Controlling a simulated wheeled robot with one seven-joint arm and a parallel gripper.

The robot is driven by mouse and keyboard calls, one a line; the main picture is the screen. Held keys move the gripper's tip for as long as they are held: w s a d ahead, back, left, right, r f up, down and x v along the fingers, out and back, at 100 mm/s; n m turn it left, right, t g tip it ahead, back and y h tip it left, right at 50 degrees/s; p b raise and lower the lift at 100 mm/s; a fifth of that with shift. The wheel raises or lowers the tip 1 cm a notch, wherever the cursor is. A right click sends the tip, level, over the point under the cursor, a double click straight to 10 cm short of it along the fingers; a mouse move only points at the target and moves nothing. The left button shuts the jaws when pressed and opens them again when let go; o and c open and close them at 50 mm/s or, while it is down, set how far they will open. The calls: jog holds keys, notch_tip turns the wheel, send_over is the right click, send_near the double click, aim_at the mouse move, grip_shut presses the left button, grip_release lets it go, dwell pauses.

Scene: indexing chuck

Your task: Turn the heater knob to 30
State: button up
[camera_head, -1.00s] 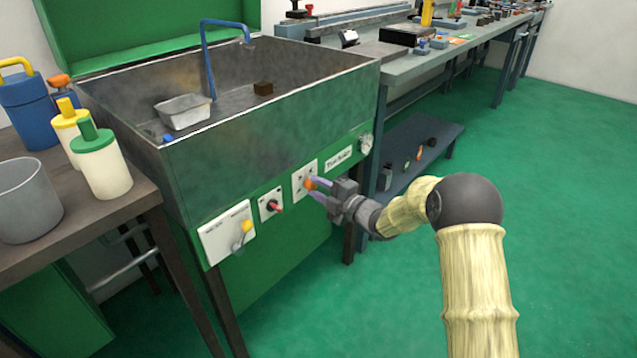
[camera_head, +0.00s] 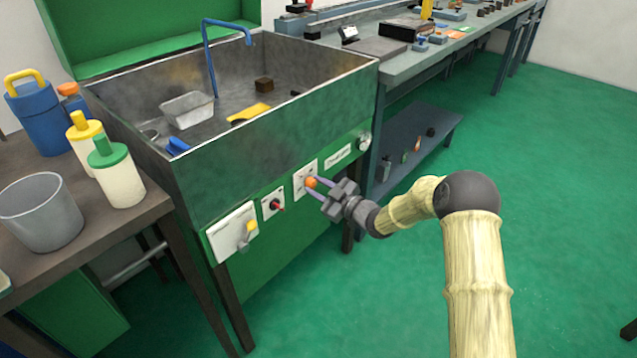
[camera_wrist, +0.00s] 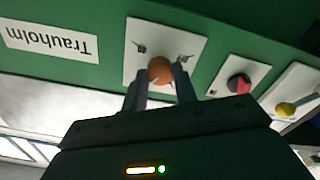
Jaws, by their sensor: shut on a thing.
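An orange knob (camera_head: 311,182) sits on a white plate (camera_head: 299,187) on the green front panel below the metal sink. It also shows in the wrist view (camera_wrist: 160,70), on its white plate (camera_wrist: 186,45) with small dark marks. My gripper (camera_head: 315,187) reaches it from the right, with its two fingers shut around the knob. In the wrist view the fingers (camera_wrist: 160,84) lie on either side of the knob. The marks are too small to read.
A red knob (camera_head: 277,205) and a yellow-handled lever (camera_head: 246,236) are on plates left of the orange knob. A round pale dial (camera_head: 364,142) is to the right. A table with containers stands at the left.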

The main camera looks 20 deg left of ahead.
jog(key=shift+d+m, duration=0.1)
jog(key=shift+m, duration=0.5)
jog(key=shift+f, duration=0.1)
jog(key=o, duration=1)
jog(key=shift+p, duration=0.3)
jog(key=p+v, duration=0.2)
jog(key=v, duration=1.5)
jog(key=shift+d+p, duration=0.15)
jog(key=shift+p, duration=0.2)
